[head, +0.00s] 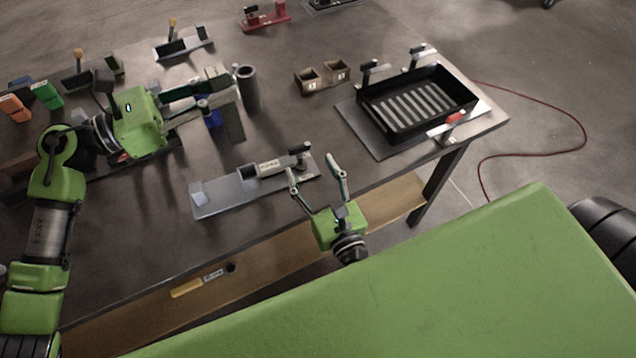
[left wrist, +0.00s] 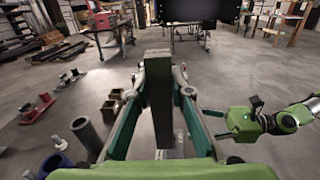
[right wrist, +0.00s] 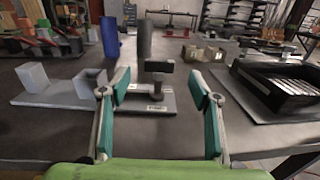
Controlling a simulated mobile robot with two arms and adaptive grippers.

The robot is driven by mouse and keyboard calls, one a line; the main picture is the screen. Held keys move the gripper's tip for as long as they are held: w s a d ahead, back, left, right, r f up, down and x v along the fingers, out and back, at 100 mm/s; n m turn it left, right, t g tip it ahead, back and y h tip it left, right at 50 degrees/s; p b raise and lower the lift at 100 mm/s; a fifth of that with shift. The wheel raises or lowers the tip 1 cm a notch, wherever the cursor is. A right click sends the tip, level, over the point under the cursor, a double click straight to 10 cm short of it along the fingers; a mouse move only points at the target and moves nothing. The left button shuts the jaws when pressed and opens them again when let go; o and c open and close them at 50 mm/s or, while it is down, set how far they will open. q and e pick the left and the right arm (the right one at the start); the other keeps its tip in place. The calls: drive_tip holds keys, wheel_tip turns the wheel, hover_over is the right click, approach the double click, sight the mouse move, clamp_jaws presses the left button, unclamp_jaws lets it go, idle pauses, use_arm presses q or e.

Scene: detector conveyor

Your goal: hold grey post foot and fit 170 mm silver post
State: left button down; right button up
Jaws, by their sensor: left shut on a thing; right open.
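My left gripper (head: 224,88) is shut on a long grey rectangular bar (head: 233,124), held upright over the table. It may be the silver post. In the left wrist view the bar (left wrist: 160,100) stands between both fingers. My right gripper (head: 312,165) is open and empty at the table's front edge. Just beyond it is a grey plate fixture (head: 222,207) with a pale block, a labelled block and a dark clamp (head: 299,149). The clamp (right wrist: 158,68) shows between the open fingers in the right wrist view, apart from them. I cannot tell which part is the post foot.
A dark grey tube (head: 248,88) and a blue cylinder (head: 211,117) stand close to the left gripper. Two brown bins (head: 308,84) stand behind. A black tray (head: 405,118) is at the right, and a red fixture (head: 266,16) at the back. Table between bins and plate is clear.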

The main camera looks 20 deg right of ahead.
sight(300, 149)
drive_tip(key=w, duration=0.8)
use_arm(q)
drive_tip(key=shift+w, duration=0.1)
